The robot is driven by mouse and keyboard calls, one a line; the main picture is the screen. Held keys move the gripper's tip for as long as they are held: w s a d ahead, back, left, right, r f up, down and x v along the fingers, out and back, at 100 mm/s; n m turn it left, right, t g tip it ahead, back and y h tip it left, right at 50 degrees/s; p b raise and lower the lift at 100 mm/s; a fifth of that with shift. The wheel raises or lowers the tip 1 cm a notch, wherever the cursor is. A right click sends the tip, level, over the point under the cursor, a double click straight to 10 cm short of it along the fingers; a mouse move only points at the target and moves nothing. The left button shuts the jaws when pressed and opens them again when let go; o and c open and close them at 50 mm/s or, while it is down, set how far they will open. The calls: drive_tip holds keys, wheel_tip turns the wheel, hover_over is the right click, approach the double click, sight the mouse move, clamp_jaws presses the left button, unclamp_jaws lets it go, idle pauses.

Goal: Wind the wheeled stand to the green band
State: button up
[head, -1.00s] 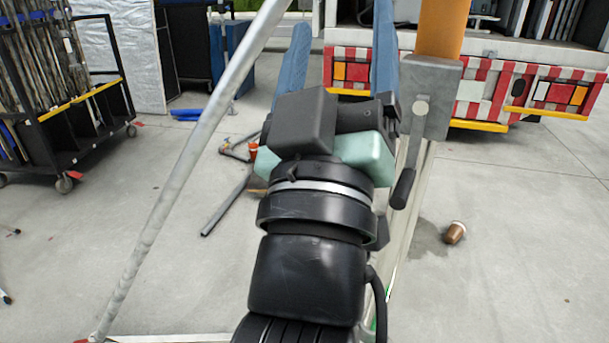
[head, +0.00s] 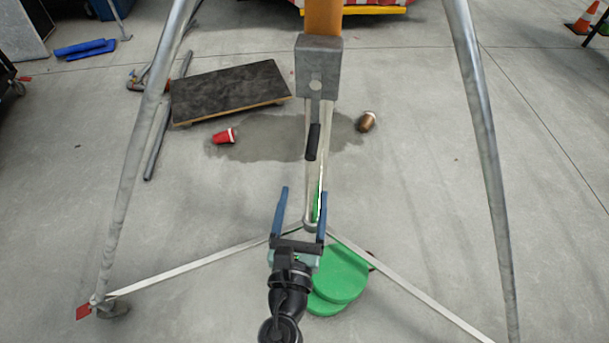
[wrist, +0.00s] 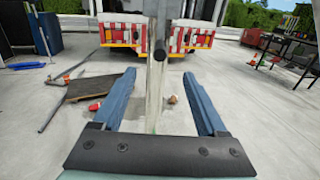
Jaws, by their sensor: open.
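The stand has long grey legs, an orange upper column (head: 323,17) and a grey crank box (head: 318,68). Its crank hangs down from the box and ends in a black grip (head: 313,142). The black grip shows end-on in the wrist view (wrist: 160,55), centred between my fingers. A green band (head: 317,206) shows low on the pale centre post. My gripper (head: 304,191) has two blue fingers, open and empty. In the head view it appears below the black grip, with the fingers pointing towards the stand. I cannot tell the exact gap to the grip.
Pale braces spread from the post's foot to the legs. Green round pads (head: 342,272) lie beside my arm. A dark board (head: 232,92), a red cup (head: 224,136), a brown cup (head: 366,122) and a wet patch lie behind. Open floor (head: 420,190) is on the right.

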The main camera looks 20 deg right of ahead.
sight(313, 146)
drive_tip(key=b+x, duration=0.1)
drive_tip(key=x, duration=1.3)
drive_tip(key=shift+c, duration=0.2)
clamp_jaws()
drive_tip(key=shift+a, duration=0.1)
idle(1.0)
